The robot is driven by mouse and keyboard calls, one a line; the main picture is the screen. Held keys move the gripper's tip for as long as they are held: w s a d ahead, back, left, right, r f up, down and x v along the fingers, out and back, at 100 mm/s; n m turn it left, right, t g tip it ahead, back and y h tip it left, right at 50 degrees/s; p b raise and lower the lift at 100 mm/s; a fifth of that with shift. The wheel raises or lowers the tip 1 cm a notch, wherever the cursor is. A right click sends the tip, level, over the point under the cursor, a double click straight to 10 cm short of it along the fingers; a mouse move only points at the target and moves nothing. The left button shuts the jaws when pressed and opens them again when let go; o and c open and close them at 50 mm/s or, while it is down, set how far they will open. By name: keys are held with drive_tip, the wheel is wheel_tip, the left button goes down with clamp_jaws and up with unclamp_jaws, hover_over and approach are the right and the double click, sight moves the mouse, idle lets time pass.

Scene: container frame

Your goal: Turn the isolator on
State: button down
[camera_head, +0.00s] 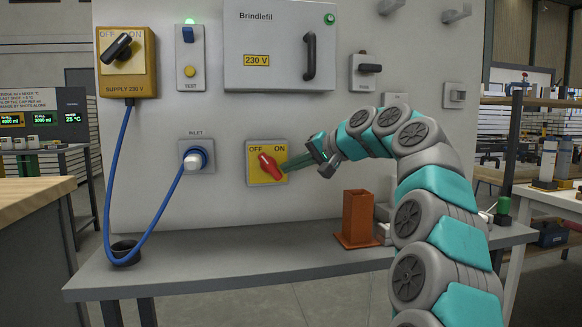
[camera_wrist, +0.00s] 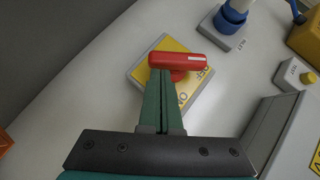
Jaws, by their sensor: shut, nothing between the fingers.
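The isolator is a yellow plate (camera_head: 252,177) marked OFF at left and ON at right, with a red rotary handle (camera_head: 268,166). In the head view the handle slants from upper left, near OFF, to lower right. The wrist view shows the red handle (camera_wrist: 180,62) crossing the yellow plate (camera_wrist: 143,74), with a pale mark towards its right end, on the OFF side. My gripper (camera_head: 287,166) is to the right of the handle, its green fingers shut and empty. In the wrist view the fingertips (camera_wrist: 160,70) are at the handle's left end; contact cannot be told.
A blue inlet plug (camera_head: 193,158) is left of the isolator, its blue cable (camera_head: 123,165) running to the supply box (camera_head: 128,80). A grey cabinet (camera_head: 260,45) hangs above. An orange holder (camera_head: 356,217) stands on the grey bench (camera_head: 210,258) below my arm.

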sight(278, 181)
drive_tip(key=shift+f+m+y, duration=0.4)
drive_tip(key=shift+y, duration=0.1)
idle(0.4)
drive_tip(key=shift+f+y, duration=0.1)
drive_tip(key=shift+y, duration=0.3)
drive_tip(key=f+m+y, duration=0.1)
drive_tip(key=m+y+b, duration=0.1)
drive_tip(key=shift+s+a+f+m+t+b, duration=0.1)
drive_tip(key=shift+a+f+m+t+b, duration=0.2)
drive_tip(key=shift+f+t, duration=0.1)
drive_tip(key=m+y+b, duration=0.1)
drive_tip(key=f+m+t+y, duration=0.1)
drive_tip(key=a+m+y+b, duration=0.1)
drive_tip(key=shift+s+a+f+t+b, duration=0.1)
drive_tip(key=shift+s+f+t+b, duration=0.15)
drive_tip(key=shift+t+b, duration=0.15)
drive_tip(key=shift+s+a+f+b, duration=0.1)
drive_tip(key=shift+a+f+b, duration=0.15)
drive_tip(key=shift+a, duration=0.2)
drive_tip(key=shift+s+a+f+b, duration=0.1)
drive_tip(key=shift+a+f+b, duration=0.15)
drive_tip(key=shift+a, duration=0.25)
